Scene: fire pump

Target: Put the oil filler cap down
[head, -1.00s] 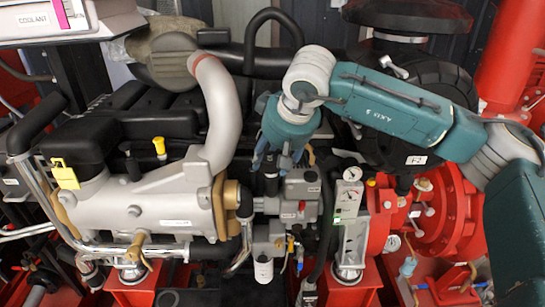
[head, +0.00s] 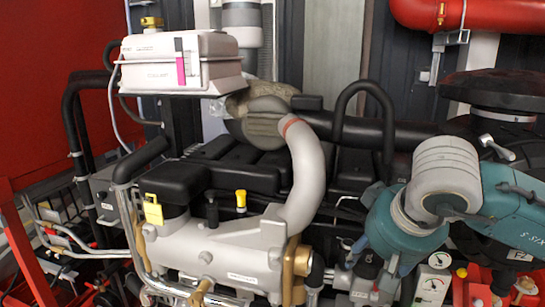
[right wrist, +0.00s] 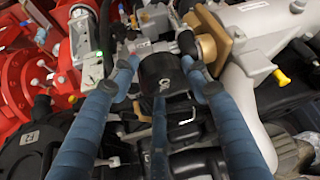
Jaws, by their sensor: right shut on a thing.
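The oil filler cap appears to be the black round piece (right wrist: 158,73) with a small pale mark, between the blue fingers in the right wrist view. My right gripper (right wrist: 158,66) is shut on it. In the head view my right gripper (head: 380,276) is at the lower right, fingers pointing down, right of the silver manifold's end. Its fingertips and the cap are mostly hidden there. I cannot tell whether the cap touches anything below it. My left gripper is not in view.
The silver engine manifold (head: 205,255) carries a yellow-topped cap (head: 240,195) and a yellow tag (head: 153,212). A curved grey pipe (head: 308,175) rises beside my right arm. A white coolant box (head: 185,65) stands at the back left. A pressure gauge (head: 438,261) is just right of the gripper.

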